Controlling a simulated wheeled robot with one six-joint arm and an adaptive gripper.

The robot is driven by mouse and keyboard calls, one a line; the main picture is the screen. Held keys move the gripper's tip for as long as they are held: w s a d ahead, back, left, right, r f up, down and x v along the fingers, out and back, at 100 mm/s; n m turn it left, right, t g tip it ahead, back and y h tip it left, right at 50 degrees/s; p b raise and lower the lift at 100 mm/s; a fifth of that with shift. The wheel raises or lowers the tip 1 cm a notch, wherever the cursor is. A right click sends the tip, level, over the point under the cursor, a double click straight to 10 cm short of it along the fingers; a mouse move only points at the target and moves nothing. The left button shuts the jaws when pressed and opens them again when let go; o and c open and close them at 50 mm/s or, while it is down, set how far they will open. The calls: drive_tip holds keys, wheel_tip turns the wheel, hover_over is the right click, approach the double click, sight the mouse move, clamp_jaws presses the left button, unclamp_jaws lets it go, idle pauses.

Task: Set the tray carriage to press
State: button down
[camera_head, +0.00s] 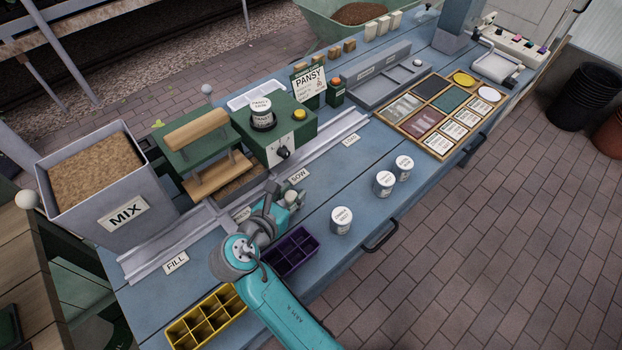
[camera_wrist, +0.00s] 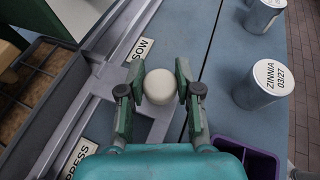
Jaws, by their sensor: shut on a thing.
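The tray carriage sits on the grey rail (camera_head: 150,258), its cream knob (camera_wrist: 160,87) standing out toward the front. My gripper (camera_wrist: 160,92) is shut on this knob, with a finger on each side. In the head view my gripper (camera_head: 288,200) is low over the bench. The knob is between the PRESS label (camera_wrist: 76,158) and the SOW label (camera_wrist: 140,49), nearer SOW. A tray with brown soil-filled cells (camera_wrist: 40,70) shows at the left of the wrist view. The green press (camera_head: 195,140) with wooden bars stands behind the rail.
A purple tray (camera_head: 291,252) and a yellow tray (camera_head: 203,318) lie close to my arm. Seed tins (camera_head: 341,220) stand on the front right of the bench. The MIX bin (camera_head: 105,195) and the green seeder (camera_head: 280,128) flank the press.

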drive_tip(key=shift+s+a+f, duration=0.1)
drive_tip(key=shift+s+a, duration=0.5)
drive_tip(key=shift+a, duration=0.2)
drive_tip(key=shift+s+a, duration=0.6)
drive_tip(key=shift+a, duration=0.2)
drive_tip(key=c, duration=0.8)
unclamp_jaws()
drive_tip(key=shift+a, duration=0.1)
drive_tip(key=v, duration=1.2)
